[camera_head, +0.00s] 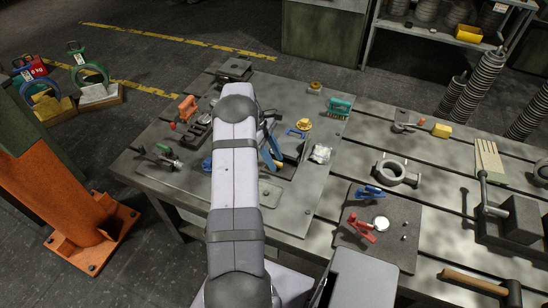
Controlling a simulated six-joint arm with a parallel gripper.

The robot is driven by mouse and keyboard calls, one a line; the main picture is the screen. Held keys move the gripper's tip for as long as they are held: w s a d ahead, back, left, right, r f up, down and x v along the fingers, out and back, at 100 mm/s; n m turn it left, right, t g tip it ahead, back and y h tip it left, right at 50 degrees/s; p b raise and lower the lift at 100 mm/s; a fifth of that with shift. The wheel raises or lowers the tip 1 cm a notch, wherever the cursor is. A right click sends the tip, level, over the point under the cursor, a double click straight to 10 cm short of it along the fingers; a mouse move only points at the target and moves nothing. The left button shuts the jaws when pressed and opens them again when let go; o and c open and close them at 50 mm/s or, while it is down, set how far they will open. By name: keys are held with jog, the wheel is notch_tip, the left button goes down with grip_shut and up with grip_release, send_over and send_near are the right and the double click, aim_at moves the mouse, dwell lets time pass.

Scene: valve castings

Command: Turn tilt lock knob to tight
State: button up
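My arm reaches from the bottom edge up over the workbench and covers much of its middle. Dark parts at its far right side (267,121) look like my gripper, but they are small and partly hidden, so I cannot tell open from shut. Just right of there stands a fixture with blue parts (271,157) on a dark base. A yellow round knob (304,125) sits at its upper right, apart from my gripper. It may be the tilt lock knob, but I cannot tell for sure, nor how tight it is. My arm may hide part of the fixture.
A teal-green tool (340,106) and an orange-brown round piece (315,86) lie behind. An orange tool (187,107) and clamps stand left of my arm. A ring casting (392,172), a red clamp (361,228) and a hammer (475,282) occupy the right. Bare bench (310,205) shows at front centre.

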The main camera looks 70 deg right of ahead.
grip_shut()
jog(key=shift+d+f+m+b, duration=0.1)
jog(key=shift+m+b, duration=0.3)
jog(key=shift+m, duration=0.1)
jog(key=m+y+b, duration=0.1)
jog(key=m+b, duration=0.1)
jog(key=m, duration=0.1)
jog(key=shift+d+m+t+y, duration=0.15)
jog(key=shift+m+t+y, duration=0.15)
jog(key=shift+y, duration=0.1)
jog(key=m+t+y+b, duration=0.1)
jog(key=m+b, duration=0.1)
jog(key=m, duration=0.2)
jog(key=shift+d+m, duration=0.1)
jog(key=shift+m, duration=0.2)
jog(key=shift+r, duration=0.2)
grip_release()
jog(key=shift+s, duration=0.1)
